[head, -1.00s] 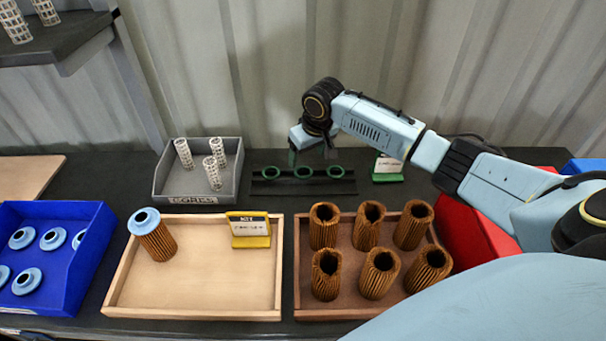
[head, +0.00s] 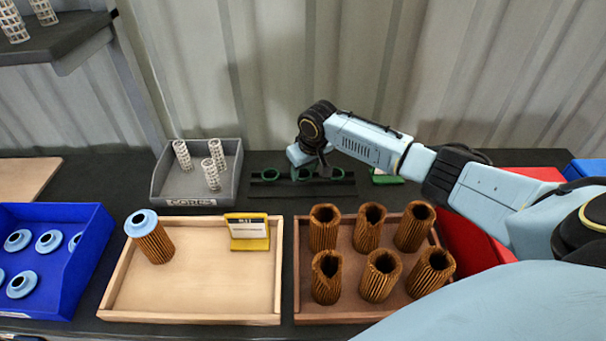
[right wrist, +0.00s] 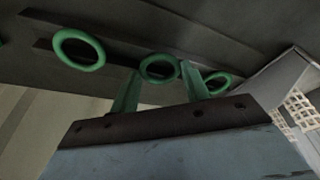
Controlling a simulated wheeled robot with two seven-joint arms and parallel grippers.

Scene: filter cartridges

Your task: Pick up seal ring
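Three green seal rings stand in a row on a dark rack (head: 348,188) at the back of the table: a left one (head: 270,174), a middle one partly hidden by my gripper, and a right one (head: 336,174). In the right wrist view the middle ring (right wrist: 159,68) shows between the fingertips of my right gripper (right wrist: 161,72), with another ring (right wrist: 78,49) to the left and one (right wrist: 217,82) to the right. My right gripper is open; its green fingers stand apart, and I see no clear contact with the ring. My left gripper is out of view.
A grey tray (head: 162,182) with white cores stands left of the rack. In front are a wooden tray (head: 190,317) with one capped filter and a yellow sign (head: 248,232), and a brown tray (head: 298,270) of pleated filters. A blue bin (head: 85,250) stands left, a red bin (head: 470,238) right.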

